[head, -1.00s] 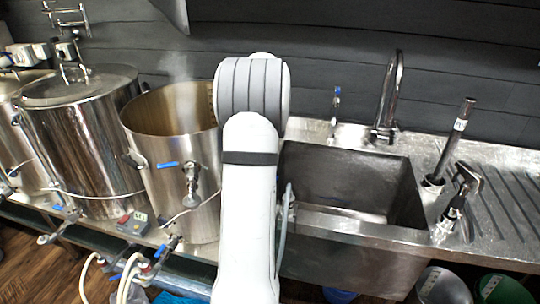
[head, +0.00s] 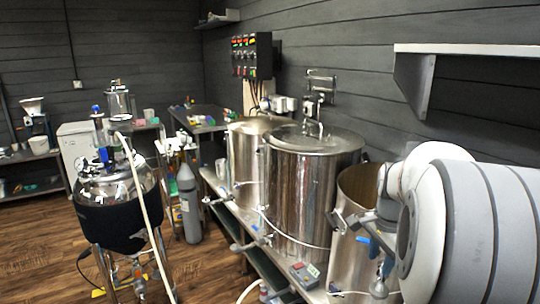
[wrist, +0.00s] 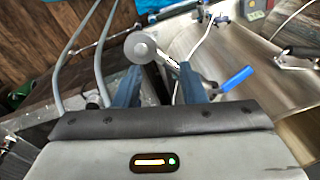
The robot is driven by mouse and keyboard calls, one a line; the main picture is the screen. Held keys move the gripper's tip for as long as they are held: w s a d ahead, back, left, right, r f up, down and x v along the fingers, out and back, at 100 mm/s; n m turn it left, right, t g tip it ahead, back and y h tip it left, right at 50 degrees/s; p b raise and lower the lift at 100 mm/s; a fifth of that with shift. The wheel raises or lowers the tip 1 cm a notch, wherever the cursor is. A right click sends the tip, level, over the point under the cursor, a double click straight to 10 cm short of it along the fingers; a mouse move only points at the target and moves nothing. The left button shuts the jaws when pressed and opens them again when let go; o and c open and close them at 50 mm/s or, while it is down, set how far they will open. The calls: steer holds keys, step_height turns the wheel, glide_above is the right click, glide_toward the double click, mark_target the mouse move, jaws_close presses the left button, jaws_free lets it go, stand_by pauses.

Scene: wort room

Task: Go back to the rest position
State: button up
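In the wrist view my gripper (wrist: 158,80) shows two blue-grey fingers standing apart, with nothing clearly held between them. Just beyond the fingertips is a metal fitting with a round grey end (wrist: 140,47). A blue lever handle (wrist: 236,79) sits right of the right finger; what joins it to the fitting is partly hidden. In the head view my arm fills the right side, in front of the open steel kettle (head: 345,240). A valve with a blue lever (head: 374,247) on that kettle is close beside my arm. My gripper's fingers cannot be made out there.
Lidded steel kettles (head: 300,190) stand left of the open one on a steel bench (head: 225,190). A wall shelf (head: 465,48) juts out above my arm. A jacketed vessel (head: 118,210) on legs and a grey gas cylinder (head: 188,200) stand on the wooden floor (head: 35,240) at left.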

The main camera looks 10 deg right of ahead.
steer(key=s+a+f+n+t, duration=0.1)
steer(key=s+a+n, duration=0.4)
steer(key=a+n, duration=0.3)
steer(key=s+a+f+n, duration=0.1)
steer(key=s+a+n, duration=0.5)
steer(key=a, duration=0.8)
steer(key=n, duration=0.3)
steer(key=shift+s+a+f+t+y, duration=0.15)
steer(key=shift+a+t+y, duration=0.15)
steer(key=shift+t, duration=0.1)
